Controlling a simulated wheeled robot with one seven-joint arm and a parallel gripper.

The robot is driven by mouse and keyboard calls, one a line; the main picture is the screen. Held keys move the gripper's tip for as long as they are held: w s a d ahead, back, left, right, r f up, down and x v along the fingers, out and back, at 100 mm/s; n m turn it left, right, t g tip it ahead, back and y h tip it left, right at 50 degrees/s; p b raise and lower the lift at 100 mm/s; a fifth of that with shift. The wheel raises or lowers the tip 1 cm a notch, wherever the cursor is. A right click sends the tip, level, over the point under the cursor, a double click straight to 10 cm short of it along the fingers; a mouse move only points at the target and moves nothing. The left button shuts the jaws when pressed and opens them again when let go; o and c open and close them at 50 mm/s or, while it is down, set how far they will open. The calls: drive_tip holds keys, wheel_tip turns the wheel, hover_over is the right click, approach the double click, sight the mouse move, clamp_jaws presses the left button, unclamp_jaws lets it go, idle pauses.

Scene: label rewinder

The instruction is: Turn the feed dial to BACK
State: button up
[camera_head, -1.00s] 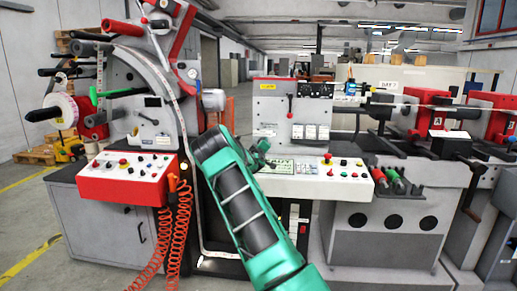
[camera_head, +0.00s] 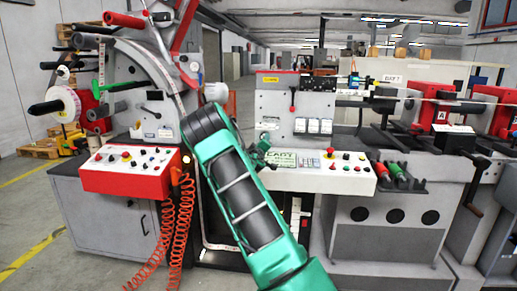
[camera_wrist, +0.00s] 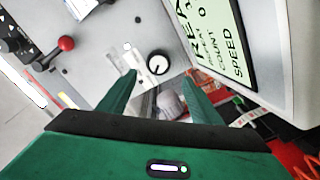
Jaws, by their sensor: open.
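In the wrist view a round black dial (camera_wrist: 158,63) with a white ring sits on a grey panel. A small pale label lies beside it; its lettering is too small to read, so I cannot tell the dial's setting. My gripper (camera_wrist: 159,77) is open, its two green fingers pointing toward the dial, which shows between and just beyond the fingertips. I cannot tell whether they touch it. In the head view my gripper (camera_head: 264,147) is over the left end of the white control console (camera_head: 300,181), partly behind my green arm. The dial cannot be made out there.
A display (camera_wrist: 238,45) reading COUNT and SPEED stands right of the dial in the wrist view. A red-knobbed lever (camera_wrist: 66,43) is at the left. In the head view, a red control box (camera_head: 127,172) with orange coiled cords (camera_head: 163,235) stands left of my arm.

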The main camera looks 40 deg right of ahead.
drive_tip(key=shift+v, duration=1.55)
